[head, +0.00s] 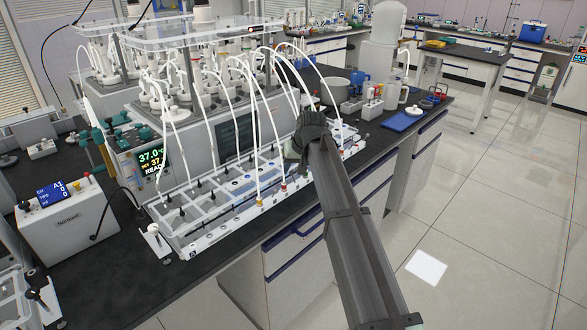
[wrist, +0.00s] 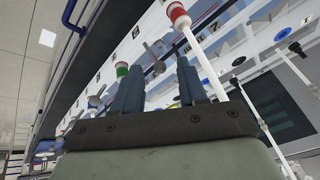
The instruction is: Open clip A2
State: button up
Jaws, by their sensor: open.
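My gripper (wrist: 160,66) is open in the wrist view, its two blue-grey fingers apart and nothing held between them. A small metal clip-like part (wrist: 155,58) on the white rack shows around the gap between the fingertips; I cannot tell if they touch it. A red-topped fitting (wrist: 178,12) with a white tube is beyond the right finger, and a green-topped fitting (wrist: 122,68) is beside the left finger. In the head view my gripper (head: 296,150) is over the right part of the long white rack (head: 215,238), its fingers mostly hidden. Which part is clip A2 cannot be read.
White tubes (head: 258,150) arch from the reactors down to the rack close by my gripper. A blue tray (head: 402,121) lies right. The floor (head: 480,210) in front is open.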

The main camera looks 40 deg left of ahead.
jog(key=shift+f, duration=0.15)
grip_shut()
dwell(0.4)
